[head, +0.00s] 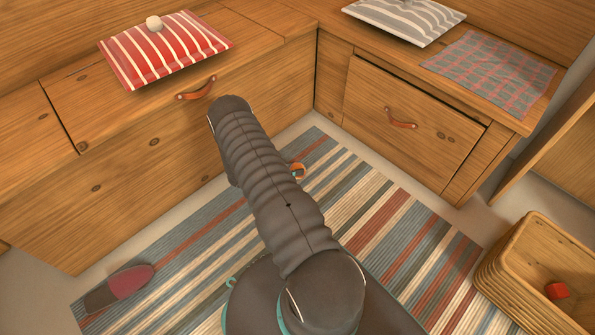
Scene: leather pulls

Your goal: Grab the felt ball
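A small pale rounded lump (154,23) sits on top of the red-and-white striped cushion (190,58) at the upper left; it may be the felt ball, but it is too small to tell.
A wooden bench with a leather-pull front (196,88) runs along the left. A drawer (405,125) with a leather pull is at the right, under a plaid cloth (488,72) and a grey striped cushion (405,17). A slipper-like item (120,288) lies on the striped rug (395,215).

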